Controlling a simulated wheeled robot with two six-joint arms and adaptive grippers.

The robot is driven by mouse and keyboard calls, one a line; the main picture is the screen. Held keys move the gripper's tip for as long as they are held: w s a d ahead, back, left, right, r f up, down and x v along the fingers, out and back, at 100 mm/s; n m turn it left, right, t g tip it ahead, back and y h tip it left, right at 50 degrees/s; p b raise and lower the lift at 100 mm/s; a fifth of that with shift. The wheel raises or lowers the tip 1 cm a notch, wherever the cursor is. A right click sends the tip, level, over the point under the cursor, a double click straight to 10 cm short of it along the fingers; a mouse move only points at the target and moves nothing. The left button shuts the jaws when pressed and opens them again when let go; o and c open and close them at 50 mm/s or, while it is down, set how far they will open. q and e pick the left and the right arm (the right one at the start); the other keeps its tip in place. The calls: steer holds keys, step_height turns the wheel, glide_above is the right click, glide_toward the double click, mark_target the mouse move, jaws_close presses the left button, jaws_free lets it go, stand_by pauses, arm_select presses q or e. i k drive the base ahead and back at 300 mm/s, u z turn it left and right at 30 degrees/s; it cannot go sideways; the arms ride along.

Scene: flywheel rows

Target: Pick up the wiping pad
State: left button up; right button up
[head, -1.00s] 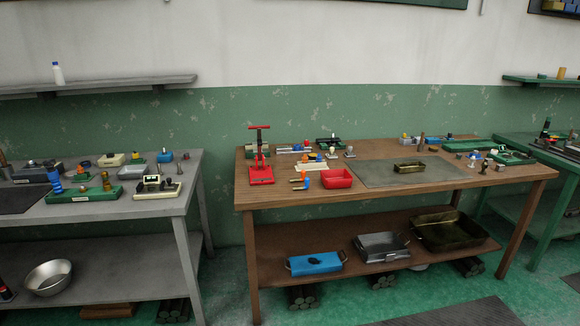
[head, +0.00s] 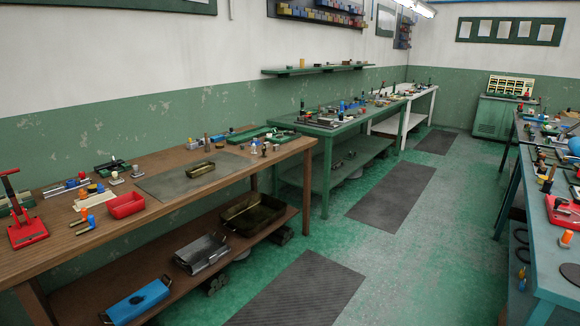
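I cannot make out a wiping pad for certain in the head view; the small items on the benches are too small to tell apart. The nearest bench is a brown wooden one (head: 70,248) on the left, with a grey mat (head: 160,187), a brass-coloured tray (head: 200,170) on that mat, a red bin (head: 126,205) and a red press (head: 24,225). Neither of my grippers is in view.
A green bench (head: 328,132) and a white bench (head: 425,98) stand farther along the wall. A blue-green bench (head: 540,240) runs along the right side. The aisle between is free, with dark floor mats (head: 395,198). The lower shelf holds a blue tray (head: 138,302).

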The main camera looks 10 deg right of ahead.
mark_target(116, 179)
steer(key=z, duration=0.45)
steer(key=i, duration=0.85)
steer(key=u, duration=0.9)
